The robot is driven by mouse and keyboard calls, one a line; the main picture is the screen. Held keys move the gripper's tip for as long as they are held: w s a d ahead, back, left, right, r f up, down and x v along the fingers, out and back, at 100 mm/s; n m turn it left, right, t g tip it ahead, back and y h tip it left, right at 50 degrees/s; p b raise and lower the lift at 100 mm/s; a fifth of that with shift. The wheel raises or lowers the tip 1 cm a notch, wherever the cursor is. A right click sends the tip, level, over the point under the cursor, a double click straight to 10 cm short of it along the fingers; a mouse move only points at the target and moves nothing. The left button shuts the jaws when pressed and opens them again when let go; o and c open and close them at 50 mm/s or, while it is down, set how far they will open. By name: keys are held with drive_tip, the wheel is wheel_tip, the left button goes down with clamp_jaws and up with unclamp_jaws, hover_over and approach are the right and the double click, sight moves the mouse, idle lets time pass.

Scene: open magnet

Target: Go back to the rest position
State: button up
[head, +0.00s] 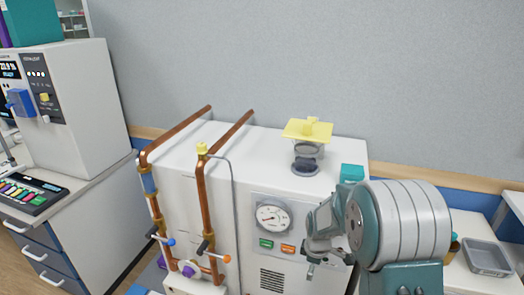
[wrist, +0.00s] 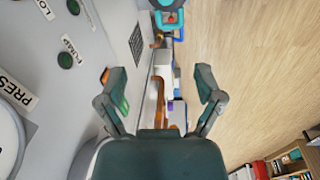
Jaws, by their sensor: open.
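My gripper (head: 314,268) is in front of the right part of the white machine's front in the head view, right of the round gauge (head: 272,216). Part of it is hidden behind my own arm joint. In the wrist view my gripper (wrist: 160,84) has its two fingers spread wide apart with nothing held between them. The machine's panel (wrist: 100,50) lies to the left of the fingers there, and the wooden floor (wrist: 245,60) lies to the right.
The white machine (head: 268,148) carries a yellow-topped dark fitting (head: 307,132) and a teal block (head: 352,173). Copper pipes (head: 203,195) with orange and blue handles rise at its left. A counter with an instrument (head: 85,90) stands left. A metal tray (head: 487,257) lies right.

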drive_tip(key=s+r+m+t, duration=0.1)
drive_tip(key=s+r+m, duration=0.2)
drive_tip(key=s+r, duration=0.45)
drive_tip(key=s+r+m+t, duration=0.1)
drive_tip(key=s+r+m, duration=0.3)
drive_tip(key=r, duration=0.7)
drive_tip(key=s+r+m+t, duration=0.1)
drive_tip(key=s+r+m, duration=0.2)
drive_tip(key=s, duration=0.4)
drive_tip(key=s+r+m+t, duration=0.1)
drive_tip(key=s+r+m, duration=0.2)
drive_tip(key=s, duration=0.5)
drive_tip(key=shift+r+m, duration=0.25)
drive_tip(key=shift+m, duration=0.05)
